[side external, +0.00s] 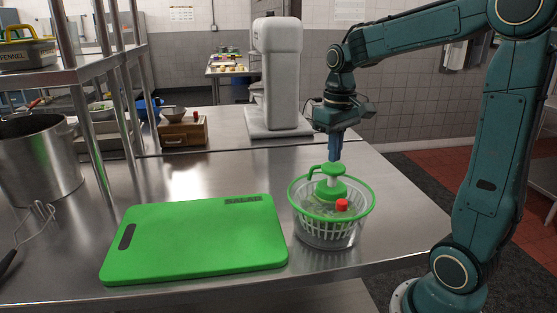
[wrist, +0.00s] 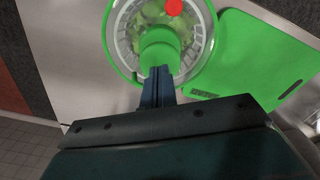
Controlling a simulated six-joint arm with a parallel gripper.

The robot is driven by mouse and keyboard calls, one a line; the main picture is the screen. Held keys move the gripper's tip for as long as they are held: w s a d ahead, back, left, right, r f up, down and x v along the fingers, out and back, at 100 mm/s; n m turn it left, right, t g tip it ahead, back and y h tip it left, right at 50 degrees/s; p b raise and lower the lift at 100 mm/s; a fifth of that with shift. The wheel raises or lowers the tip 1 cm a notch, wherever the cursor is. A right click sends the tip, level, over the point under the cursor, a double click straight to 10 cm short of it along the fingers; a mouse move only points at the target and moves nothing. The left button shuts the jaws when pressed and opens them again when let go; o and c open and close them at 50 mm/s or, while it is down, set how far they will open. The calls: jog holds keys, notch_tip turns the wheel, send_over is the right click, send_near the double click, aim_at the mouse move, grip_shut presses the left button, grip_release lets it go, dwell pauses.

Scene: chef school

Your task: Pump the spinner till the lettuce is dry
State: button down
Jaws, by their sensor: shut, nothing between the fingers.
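The salad spinner (side external: 331,238) stands upright on the steel table, with a green rim, a clear bowl and a white basket inside. Its green and white pump knob (side external: 331,170) rises from the middle of the lid, and a red button (side external: 342,205) sits beside it. Pale green lettuce (wrist: 187,40) shows through the lid in the wrist view. My gripper (side external: 335,158) is shut and empty, pointing down right over the pump knob. Its fingertips (wrist: 158,70) overlap the green centre in the wrist view. I cannot tell whether they touch the knob.
A green cutting board (side external: 200,238) lies just left of the spinner. A white stand mixer (side external: 277,80) and a small wooden box (side external: 183,131) are farther back. A steel pot (side external: 38,160) and a whisk (side external: 38,222) are at the left. The table's front edge is close to the spinner.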

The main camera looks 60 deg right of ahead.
aim_at(334, 166)
jog(key=shift+f, duration=2.25)
jog(key=shift+r, duration=2.6)
jog(key=shift+r, duration=0.15)
jog(key=shift+r, duration=2.85)
jog(key=s+a+f+n+t, duration=0.1)
jog(key=s+a+f+t, duration=0.1)
jog(key=s+a, duration=0.4)
jog(key=s+a+f+n+t, duration=0.2)
jog(key=s+a+f+t, duration=0.1)
jog(key=s+a, duration=0.2)
jog(key=shift+s+a+t, duration=0.3)
jog(key=shift+s+a, duration=0.1)
jog(key=shift+a, duration=0.55)
